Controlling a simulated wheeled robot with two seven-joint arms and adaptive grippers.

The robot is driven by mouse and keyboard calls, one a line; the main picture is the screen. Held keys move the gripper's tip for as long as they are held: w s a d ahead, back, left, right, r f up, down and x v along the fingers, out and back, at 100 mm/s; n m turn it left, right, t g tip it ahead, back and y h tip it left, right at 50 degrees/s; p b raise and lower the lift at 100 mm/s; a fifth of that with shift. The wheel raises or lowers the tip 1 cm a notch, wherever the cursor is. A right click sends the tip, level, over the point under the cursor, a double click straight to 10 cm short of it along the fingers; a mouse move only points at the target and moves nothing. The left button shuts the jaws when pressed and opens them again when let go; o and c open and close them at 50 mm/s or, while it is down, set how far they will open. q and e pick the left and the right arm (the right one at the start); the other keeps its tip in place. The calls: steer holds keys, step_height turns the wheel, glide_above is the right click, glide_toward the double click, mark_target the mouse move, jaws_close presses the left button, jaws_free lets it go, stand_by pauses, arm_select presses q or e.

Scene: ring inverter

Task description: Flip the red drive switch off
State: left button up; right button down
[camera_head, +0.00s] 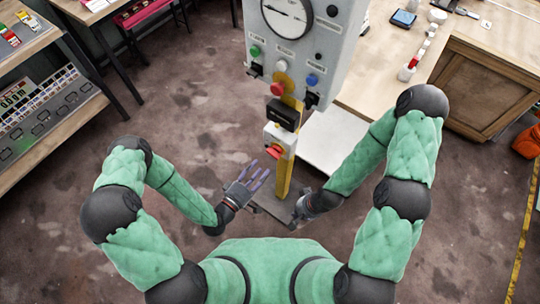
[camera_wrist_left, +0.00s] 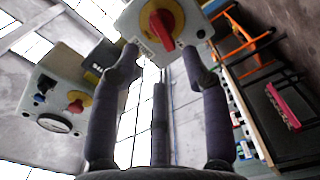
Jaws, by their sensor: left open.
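The red drive switch (camera_head: 274,151) is a red knob on a small pale box (camera_head: 281,136) on the yellow post, below the control panel. In the left wrist view the red switch (camera_wrist_left: 160,26) shows at the top with a yellow surround, on its pale box (camera_wrist_left: 134,24). My left gripper (camera_head: 258,178) is open and empty, below and left of the switch in the head view. In the left wrist view its fingers (camera_wrist_left: 160,62) spread either side below the knob, apparently apart from it. My right gripper (camera_head: 298,212) is lower right; its fingers are unclear.
The grey control panel (camera_head: 340,45) above carries a dial, several coloured buttons and another red knob (camera_head: 277,89). A dark block (camera_head: 284,116) sits above the switch box. A wooden bench (camera_head: 485,85) stands right, shelves (camera_head: 45,115) left.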

mark_target(272, 155)
arm_select(q)
steer(key=b+x, duration=0.1)
steer(key=x, duration=0.7)
jaws_close()
